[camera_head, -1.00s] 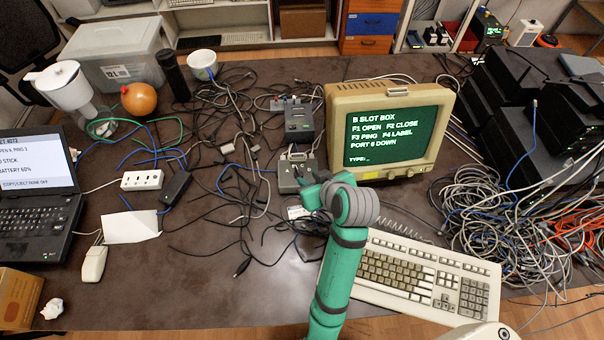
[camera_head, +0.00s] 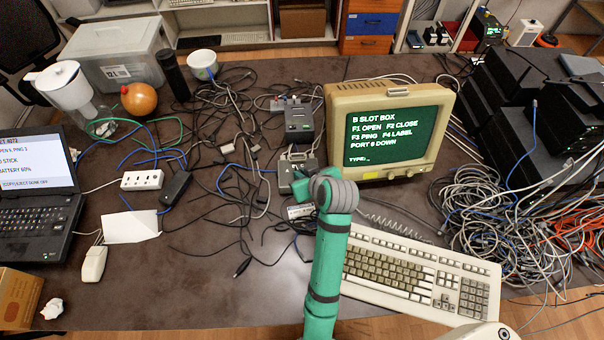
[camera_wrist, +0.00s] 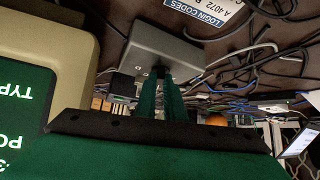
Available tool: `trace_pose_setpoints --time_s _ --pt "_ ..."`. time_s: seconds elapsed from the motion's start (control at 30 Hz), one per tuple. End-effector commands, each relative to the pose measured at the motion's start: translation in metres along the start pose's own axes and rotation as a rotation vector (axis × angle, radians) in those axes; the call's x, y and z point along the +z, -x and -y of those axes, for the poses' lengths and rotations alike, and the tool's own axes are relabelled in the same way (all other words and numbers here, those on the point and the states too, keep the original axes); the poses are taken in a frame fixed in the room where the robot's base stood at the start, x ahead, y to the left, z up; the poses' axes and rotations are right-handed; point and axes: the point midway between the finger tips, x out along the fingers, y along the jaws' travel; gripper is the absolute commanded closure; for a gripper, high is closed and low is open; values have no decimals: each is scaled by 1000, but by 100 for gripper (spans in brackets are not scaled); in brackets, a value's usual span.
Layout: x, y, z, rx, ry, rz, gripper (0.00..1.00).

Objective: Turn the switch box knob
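The switch box (camera_head: 312,162) is a small grey box on the dark table, just left of the old beige monitor. In the wrist view the box (camera_wrist: 172,42) lies straight ahead, with a dark knob (camera_wrist: 159,71) on the face toward me. My gripper (camera_wrist: 161,77) has its two green fingers close together at the knob, one on each side, and they look closed on it. In the head view my gripper (camera_head: 301,187) is at the box's front, partly hidden by my wrist. The knob's pointer direction cannot be seen.
The monitor (camera_head: 340,120) stands close to the right of the box. A beige keyboard (camera_head: 420,275) lies in front of it. Loose cables (camera_head: 235,185) tangle left of the box, and another dark box (camera_head: 299,120) stands behind it. A login codes label (camera_wrist: 205,12) lies nearby.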

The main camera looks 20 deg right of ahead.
Motion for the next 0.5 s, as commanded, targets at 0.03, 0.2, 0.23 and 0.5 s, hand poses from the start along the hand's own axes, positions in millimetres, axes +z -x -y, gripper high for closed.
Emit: trace_pose_setpoints --time_s 0.03,0.2,0.23,0.5 --pt "0 0 0 0 0 0 100" --pt "0 0 0 2 -2 0 100" --pt "0 0 0 4 -3 0 100" --pt "0 0 5 65 -66 0 100"
